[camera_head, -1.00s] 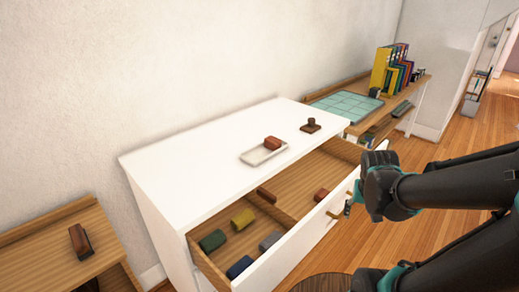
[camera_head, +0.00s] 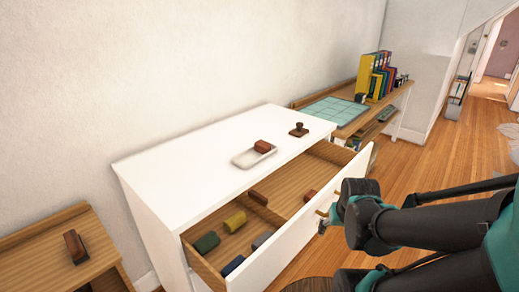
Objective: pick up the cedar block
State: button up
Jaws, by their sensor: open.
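Reddish-brown blocks that could be the cedar block show in three places. One block (camera_head: 262,147) rests on a small white tray (camera_head: 243,160) on top of the white dresser (camera_head: 205,165). Another brown block (camera_head: 258,198) lies in the open drawer (camera_head: 300,232) by its divider. A third reddish block (camera_head: 309,195) lies in the drawer near its front, partly hidden by the drawer front. I cannot tell which is cedar. My gripper (camera_head: 326,222) is open, just outside the drawer front near its handle, and apart from all the blocks.
The drawer also holds a yellow block (camera_head: 234,221), a green block (camera_head: 207,242), a blue block (camera_head: 233,265) and a grey block (camera_head: 262,240). A stamp (camera_head: 299,130) stands on the dresser. Low wooden furniture flanks it. Wood floor (camera_head: 425,165) is clear at right.

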aim_at(263, 147)
jog(key=l+u, duration=0.4)
jog(key=l, duration=0.15)
jog(key=l+u, duration=0.35)
jog(key=l, duration=0.15)
jog(key=k+l+u, duration=0.2)
jog(key=l+u, duration=0.2)
jog(key=l, duration=0.1)
